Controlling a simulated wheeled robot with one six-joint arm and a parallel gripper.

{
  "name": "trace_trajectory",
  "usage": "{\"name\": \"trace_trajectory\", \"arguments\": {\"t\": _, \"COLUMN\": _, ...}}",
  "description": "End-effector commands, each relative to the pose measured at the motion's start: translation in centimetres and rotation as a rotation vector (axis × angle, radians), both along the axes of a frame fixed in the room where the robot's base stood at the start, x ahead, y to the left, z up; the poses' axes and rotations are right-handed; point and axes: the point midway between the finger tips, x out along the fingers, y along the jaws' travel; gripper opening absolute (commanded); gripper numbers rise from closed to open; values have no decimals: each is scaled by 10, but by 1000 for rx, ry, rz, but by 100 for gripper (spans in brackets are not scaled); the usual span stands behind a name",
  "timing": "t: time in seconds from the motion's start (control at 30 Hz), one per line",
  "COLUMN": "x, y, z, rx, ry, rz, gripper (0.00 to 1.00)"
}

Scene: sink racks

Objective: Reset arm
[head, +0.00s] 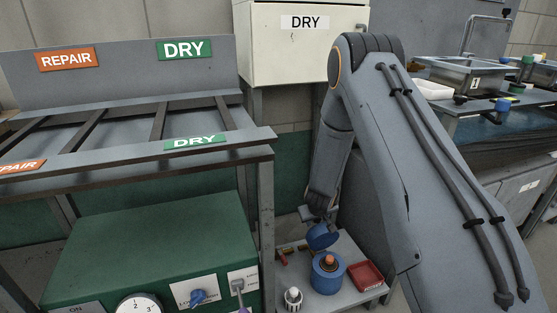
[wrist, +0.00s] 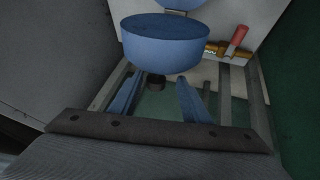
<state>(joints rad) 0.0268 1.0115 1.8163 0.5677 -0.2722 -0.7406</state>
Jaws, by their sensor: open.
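My gripper (head: 320,214) hangs low over a small grey table in the head view. In the wrist view its two blue-grey fingers (wrist: 157,92) are spread apart, with no object clearly gripped between them. A blue round piece (head: 322,236) sits tilted just below my gripper in the head view. A large blue rounded form (wrist: 165,44) fills the top middle of the wrist view, beyond the fingers. I cannot tell whether the blue piece touches my gripper. A blue round pot (head: 327,278) with an orange knob stands just below it on the table.
The small table (head: 345,296) also holds a red tray (head: 366,275) and a white ribbed item (head: 292,298). A brass fitting with a red handle (wrist: 232,45) lies nearby. A grey rack (head: 120,155) and green machine (head: 150,250) stand left; a sink counter (head: 475,75) stands right.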

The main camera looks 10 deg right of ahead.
Motion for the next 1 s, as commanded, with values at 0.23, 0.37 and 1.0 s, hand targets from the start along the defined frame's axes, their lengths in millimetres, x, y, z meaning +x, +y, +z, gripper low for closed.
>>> {"name": "trace_trajectory", "arguments": {"t": 0.23, "x": -15, "y": 15, "z": 49, "rx": 56, "ry": 13, "rz": 5, "gripper": 43}}
{"name": "trace_trajectory", "arguments": {"t": 0.37, "x": -40, "y": 28, "z": 93, "rx": 107, "ry": 39, "rz": 7, "gripper": 43}}
{"name": "trace_trajectory", "arguments": {"t": 1.0, "x": -239, "y": 58, "z": 239, "rx": 221, "ry": 233, "rz": -51, "gripper": 43}}
